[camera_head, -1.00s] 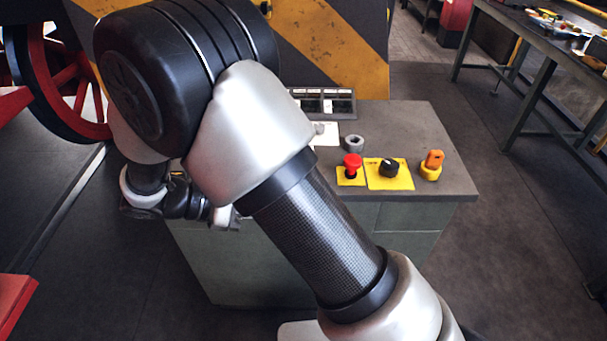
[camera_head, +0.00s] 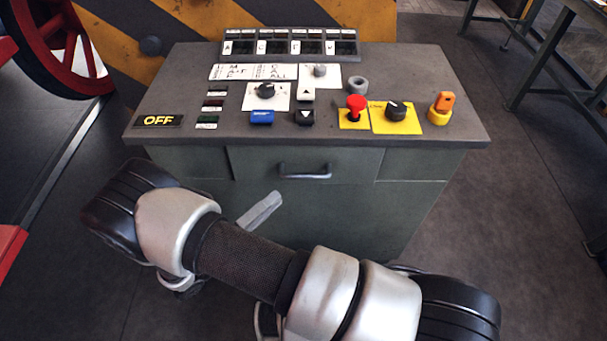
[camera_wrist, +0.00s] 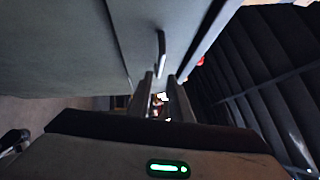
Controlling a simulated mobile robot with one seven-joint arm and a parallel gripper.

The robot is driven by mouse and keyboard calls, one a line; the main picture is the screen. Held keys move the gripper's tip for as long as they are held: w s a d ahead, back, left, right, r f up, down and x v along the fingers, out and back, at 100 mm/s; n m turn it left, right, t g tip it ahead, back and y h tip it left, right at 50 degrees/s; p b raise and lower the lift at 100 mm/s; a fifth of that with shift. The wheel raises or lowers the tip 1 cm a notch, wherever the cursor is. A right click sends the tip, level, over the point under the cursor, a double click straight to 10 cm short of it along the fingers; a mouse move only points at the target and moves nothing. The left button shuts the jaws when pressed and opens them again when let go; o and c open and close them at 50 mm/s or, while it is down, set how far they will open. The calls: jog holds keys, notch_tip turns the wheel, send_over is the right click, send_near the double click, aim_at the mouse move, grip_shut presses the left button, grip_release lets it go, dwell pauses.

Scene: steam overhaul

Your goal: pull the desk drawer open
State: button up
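The desk (camera_head: 420,80) is a grey-green control cabinet with a dark top. Its drawer (camera_head: 250,162) is in the upper middle of the front and looks flush with it. A dark bar handle (camera_head: 305,172) crosses the drawer front. In the wrist view the handle (camera_wrist: 161,52) is just beyond my fingertips, with nothing between the fingers. My gripper (camera_wrist: 161,78) is open, its two dark fingers apart. In the head view a light grey part of my gripper (camera_head: 260,212) shows below and left of the handle; my arm hides the rest.
The desk top holds an OFF sign (camera_head: 158,121), a red button (camera_head: 356,104), a black knob (camera_head: 396,110) and an orange switch (camera_head: 441,106). A red wheel (camera_head: 60,50) stands at the left, a workbench (camera_head: 560,30) at the right. Floor right of the desk is clear.

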aim_at(303, 176)
jog(key=x, duration=1.1)
jog(key=shift+d+f, duration=0.1)
grip_shut()
